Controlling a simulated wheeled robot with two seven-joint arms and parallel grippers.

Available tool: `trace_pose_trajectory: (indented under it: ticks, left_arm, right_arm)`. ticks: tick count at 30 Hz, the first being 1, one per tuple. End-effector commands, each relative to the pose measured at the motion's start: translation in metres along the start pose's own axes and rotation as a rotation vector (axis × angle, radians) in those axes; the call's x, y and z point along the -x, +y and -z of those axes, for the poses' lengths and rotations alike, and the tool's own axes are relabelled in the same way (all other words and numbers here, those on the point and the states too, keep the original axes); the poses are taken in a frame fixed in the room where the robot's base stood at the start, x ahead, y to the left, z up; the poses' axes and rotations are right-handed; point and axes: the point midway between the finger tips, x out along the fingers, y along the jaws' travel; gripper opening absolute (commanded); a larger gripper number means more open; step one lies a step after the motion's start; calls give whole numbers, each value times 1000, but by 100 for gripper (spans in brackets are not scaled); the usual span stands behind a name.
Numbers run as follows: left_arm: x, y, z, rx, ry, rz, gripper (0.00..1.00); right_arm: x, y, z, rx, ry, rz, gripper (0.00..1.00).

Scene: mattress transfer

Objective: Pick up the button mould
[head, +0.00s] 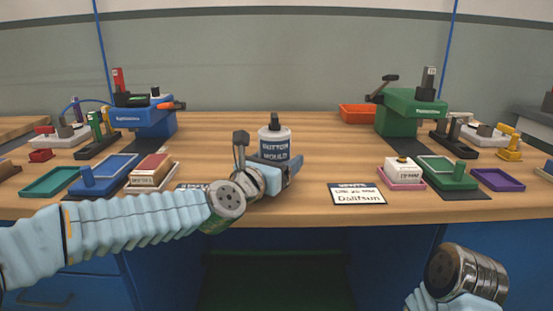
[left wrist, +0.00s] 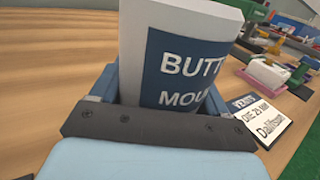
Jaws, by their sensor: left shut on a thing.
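The button mould (head: 275,143) is a pale grey, bottle-like thing with a dark top and a blue label reading "BUTTON MOULD". It is upright near the middle of the workbench (head: 310,200). My left gripper (head: 285,172) is shut on its lower part, with the fingers on either side. In the left wrist view the mould (left wrist: 180,55) stands between the blue fingers, its label towards the camera. I cannot tell whether its base touches the bench. Part of my right arm shows at the bottom right of the head view, but its gripper fingers are out of view.
A blue machine (head: 150,118) stands at the back left and a green machine (head: 410,112) at the back right. A white card (head: 357,194) lies right of the mould. Trays and blocks crowd both sides. The bench behind the mould is clear.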

Motion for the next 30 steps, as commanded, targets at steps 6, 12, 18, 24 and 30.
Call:
trace_pose_trajectory:
  ticks: [6, 12, 18, 24, 30]
  left_arm:
    - [0, 0, -13, -1, -4, -2, 16]
    - [8, -5, -45, -4, -7, 0, 16]
    - [42, -23, -95, -4, -8, 0, 16]
    - [86, -46, -115, -4, -6, -1, 16]
    - [113, -61, -128, -2, -3, -1, 16]
  right_arm:
    - [3, -2, 0, 1, -1, 1, 43]
    - [8, -6, -2, 3, -5, 4, 43]
    - [21, -14, -3, 8, -10, 9, 43]
    - [24, -17, -5, 11, -14, 12, 43]
    - [30, -22, -6, 15, -17, 16, 43]
